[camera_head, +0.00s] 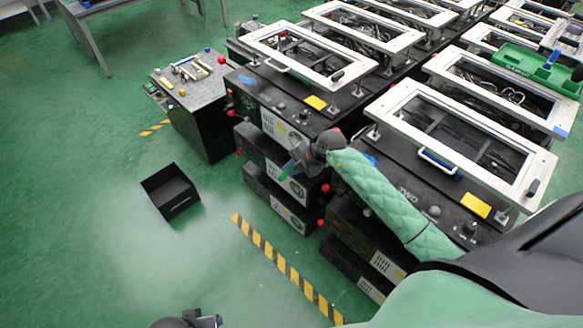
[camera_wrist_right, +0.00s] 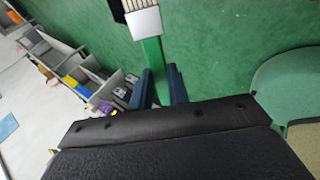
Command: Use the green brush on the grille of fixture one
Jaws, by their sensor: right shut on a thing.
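My right gripper (camera_head: 302,158) is shut on the green brush (camera_head: 286,172), which points down and left in front of the black fixture's front panels. In the right wrist view the brush's green handle (camera_wrist_right: 152,62) sits between the two dark blue fingers, with a white collar and pale bristles beyond. A fixture (camera_head: 292,125) with a framed top stands behind the gripper; its label is not readable. My left gripper (camera_head: 205,321) is only partly in view at the bottom edge.
A fixture marked TWO (camera_head: 430,190) stands to the right, partly behind my right arm. An open black bin (camera_head: 170,191) sits on the green floor at left. A small console (camera_head: 195,95) stands behind it.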

